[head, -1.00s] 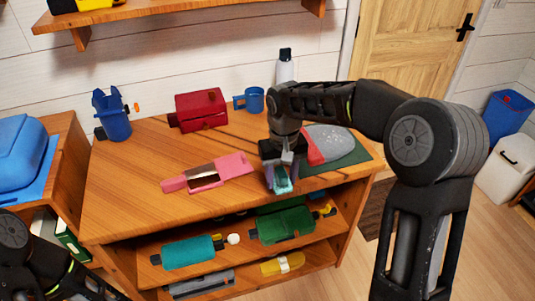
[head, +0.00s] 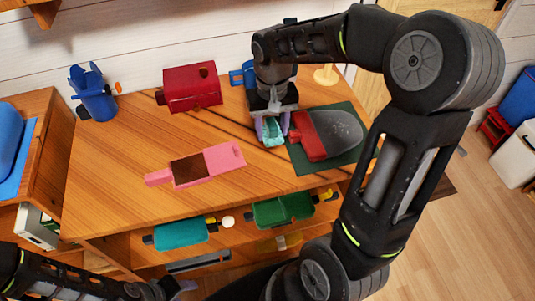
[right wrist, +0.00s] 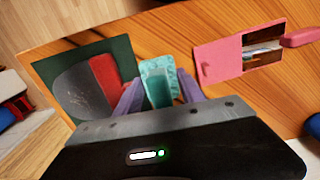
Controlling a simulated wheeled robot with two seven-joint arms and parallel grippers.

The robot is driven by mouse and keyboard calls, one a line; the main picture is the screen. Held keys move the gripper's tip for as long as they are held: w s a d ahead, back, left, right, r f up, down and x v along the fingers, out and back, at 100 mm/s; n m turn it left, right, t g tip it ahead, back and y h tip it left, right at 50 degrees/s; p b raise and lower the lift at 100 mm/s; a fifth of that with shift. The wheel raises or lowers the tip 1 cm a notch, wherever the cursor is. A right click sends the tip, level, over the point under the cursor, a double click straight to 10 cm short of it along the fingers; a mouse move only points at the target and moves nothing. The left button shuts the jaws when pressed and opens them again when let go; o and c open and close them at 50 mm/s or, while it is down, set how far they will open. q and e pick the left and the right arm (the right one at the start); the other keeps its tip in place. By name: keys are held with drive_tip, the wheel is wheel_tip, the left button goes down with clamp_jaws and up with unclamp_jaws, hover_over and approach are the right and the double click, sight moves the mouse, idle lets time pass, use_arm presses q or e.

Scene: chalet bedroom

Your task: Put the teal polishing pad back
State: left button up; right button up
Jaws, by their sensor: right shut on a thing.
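The teal polishing pad (head: 269,131) is a small light-teal piece between the purple fingers of my right gripper (head: 271,130). In the right wrist view the pad (right wrist: 158,80) shows between the two fingertips, with the wooden tabletop behind it. My right gripper is shut on it, just left of a dark green mat (head: 343,165). Whether the pad touches the table, I cannot tell. My left gripper (head: 180,289) is at the bottom left, low in front of the shelves; its fingers are unclear.
A red-and-grey object (head: 335,132) lies on the mat. A pink case (head: 225,157) with an open compartment lies left of my right gripper. The table's left front is clear.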

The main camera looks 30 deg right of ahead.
hover_over(271, 159)
drive_tip(key=shift+f+p, duration=0.3)
drive_tip(key=shift+f, duration=2.9)
drive_tip(key=shift+s+f, duration=0.1)
drive_tip(key=shift+f, duration=1.75)
drive_tip(key=shift+f, duration=0.25)
drive_tip(key=o, duration=1.3)
drive_tip(key=shift+r, duration=0.1)
wheel_tip(271, 159, up, 12)
drive_tip(key=shift+r, duration=0.15)
